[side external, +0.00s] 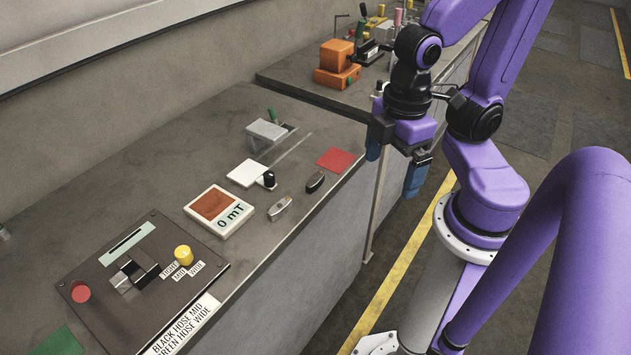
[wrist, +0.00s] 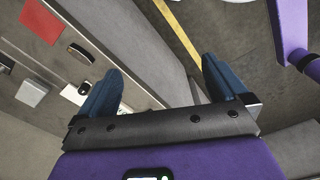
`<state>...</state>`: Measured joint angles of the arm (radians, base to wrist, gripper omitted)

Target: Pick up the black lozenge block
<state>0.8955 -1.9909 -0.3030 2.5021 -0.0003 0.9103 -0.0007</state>
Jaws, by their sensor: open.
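The black lozenge block (side external: 315,182) lies flat on the grey bench, near its front edge and just in front of a red square (side external: 336,160). In the wrist view the block (wrist: 80,53) is at the left, outside the space between the fingers. My gripper (side external: 392,177) is open, with its two blue fingers pointing down and nothing between them. It is to the right of the block, apart from it, beyond the bench's front edge. In the wrist view my gripper (wrist: 160,65) has the bench front and floor between its fingers.
A silver lozenge (side external: 279,209) lies close to the black one. A white plate (side external: 246,173), a black cylinder (side external: 269,180) and a meter (side external: 219,211) reading 0 mT are nearby. A control panel (side external: 134,284) is at the near left; an orange machine (side external: 337,64) stands farther back.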

